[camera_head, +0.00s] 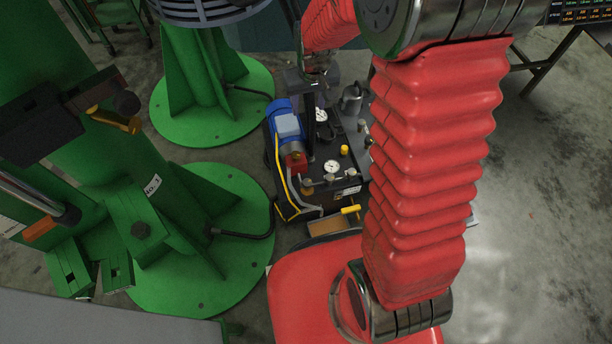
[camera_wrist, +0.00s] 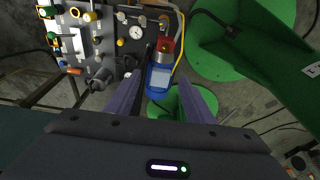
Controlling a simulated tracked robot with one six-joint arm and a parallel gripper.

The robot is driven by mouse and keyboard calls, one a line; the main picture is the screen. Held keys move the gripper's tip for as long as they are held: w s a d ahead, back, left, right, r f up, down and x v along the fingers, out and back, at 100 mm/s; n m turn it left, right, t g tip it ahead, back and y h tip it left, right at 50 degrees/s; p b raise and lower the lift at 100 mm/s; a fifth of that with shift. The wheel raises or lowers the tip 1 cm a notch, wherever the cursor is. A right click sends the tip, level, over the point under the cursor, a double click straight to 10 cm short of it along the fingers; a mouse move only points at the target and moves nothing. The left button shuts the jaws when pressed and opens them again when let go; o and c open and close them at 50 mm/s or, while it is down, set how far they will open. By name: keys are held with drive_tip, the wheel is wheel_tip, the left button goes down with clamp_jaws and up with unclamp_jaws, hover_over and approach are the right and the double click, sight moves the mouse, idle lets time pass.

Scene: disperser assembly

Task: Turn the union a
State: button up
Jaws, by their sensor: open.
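My gripper (camera_wrist: 160,84) shows in the wrist view with its two fingers apart and nothing between them. In the head view my gripper (camera_head: 318,80) is small and partly hidden, above the far side of the pump unit. The pump unit (camera_head: 320,150) is a dark box with a blue motor (camera_head: 286,124), a red fitting, dial gauges and several small metal fittings. In the wrist view the unit's panel (camera_wrist: 127,50) lies beyond the fingers, with the blue motor (camera_wrist: 159,78) seen between them. I cannot tell which fitting is union a.
Green stands with round bases (camera_head: 205,240) stand left of the unit, with black hoses (camera_head: 243,235) reaching toward it. A tray with a yellow handle (camera_head: 350,210) is at the unit's near side. Concrete floor (camera_head: 540,190) is open at right.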

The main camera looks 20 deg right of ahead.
wheel_tip(320, 180, down, 16)
drive_tip(key=w+f+g, duration=0.1)
drive_tip(key=w, duration=0.2)
drive_tip(key=g, duration=0.1)
hover_over(307, 182)
wheel_tip(307, 182, down, 14)
drive_tip(key=shift+s+f, duration=0.1)
drive_tip(key=shift+f, duration=0.25)
drive_tip(key=shift+f, duration=0.1)
drive_tip(key=shift+f, duration=6.8)
drive_tip(key=shift+c, duration=0.5)
drive_tip(key=c, duration=0.9)
